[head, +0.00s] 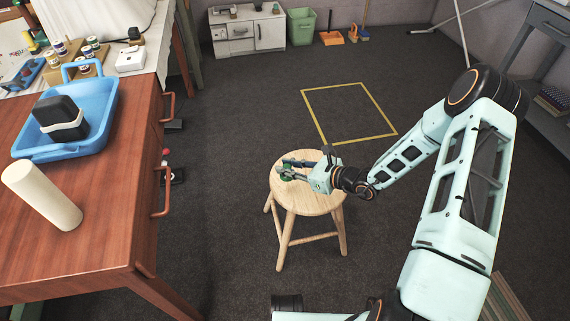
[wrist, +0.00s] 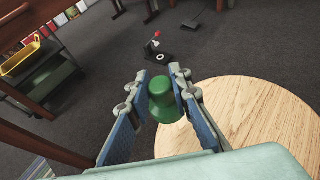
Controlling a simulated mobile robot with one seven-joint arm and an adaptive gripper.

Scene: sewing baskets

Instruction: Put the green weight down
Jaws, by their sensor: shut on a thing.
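The green weight (wrist: 163,103) is a small rounded piece with a narrower top. My gripper (wrist: 161,85) is shut on it, with one blue-padded finger on each side. In the head view the green weight (head: 286,174) shows small and partly hidden between the fingers of my gripper (head: 290,168), over the left part of the round wooden stool's seat (head: 312,200). In the wrist view the stool seat (wrist: 265,120) spreads to the right of the weight. I cannot tell whether the weight touches the seat.
A wooden desk (head: 110,235) on the left holds a blue tray (head: 103,98) with a black and white object in it, and a cream cylinder (head: 42,195). A yellow square (head: 370,102) marks the floor behind the stool. The rest of the visible seat is bare.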

